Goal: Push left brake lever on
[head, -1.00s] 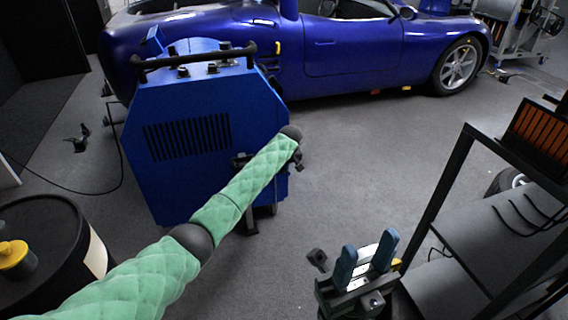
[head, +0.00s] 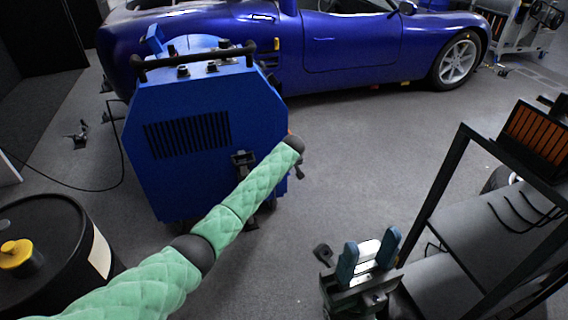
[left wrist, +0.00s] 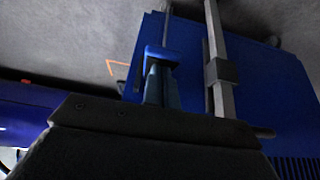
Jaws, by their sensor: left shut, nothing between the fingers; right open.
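The blue dynamometer unit (head: 185,175) stands on the floor at left centre, with a black bar handle along its top. A small dark fitting (head: 243,160) sits on its right side; I cannot tell whether this is the left brake lever. My left arm reaches across the unit's lower right, and its gripper is mostly hidden in the head view. In the left wrist view my left gripper (left wrist: 161,75) is shut and empty, its blue fingers together before the blue panel. Beside it runs a grey bar with a dark block (left wrist: 222,71). My right gripper (head: 368,258) is open and empty at the lower centre.
A blue car (head: 340,50) stands behind the unit. A black drum (head: 60,245) with a yellow cap is at lower left. A dark shelf frame (head: 440,195) stands at right. The middle floor is clear. A cable lies at far left.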

